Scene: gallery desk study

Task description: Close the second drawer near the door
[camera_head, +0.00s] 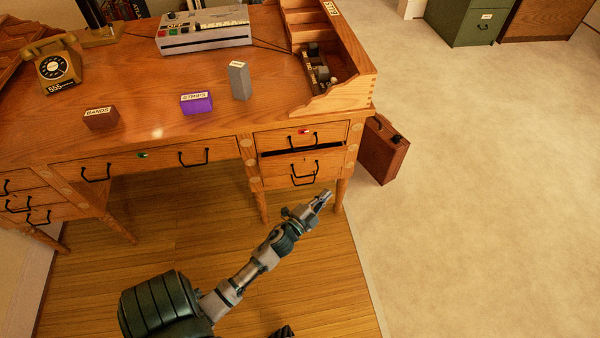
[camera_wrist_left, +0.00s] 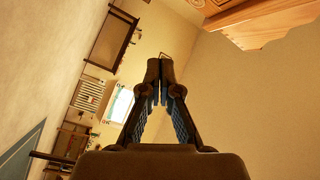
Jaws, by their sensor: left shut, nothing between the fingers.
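The wooden desk's right-hand drawer stack shows a top drawer (camera_head: 285,138) with a black handle and a small red light. Below it, the second drawer (camera_head: 275,168) stands slightly out, with a dark gap along its top edge. A wooden edge of furniture (camera_wrist_left: 255,20) shows at the upper right there.
A brown case (camera_head: 382,150) stands on the floor beside the desk's right leg. A green cabinet (camera_head: 463,22) is at the back right. The pale carpet to the right is clear. A telephone (camera_head: 57,68), small blocks and a device (camera_head: 204,32) stand on the desktop.

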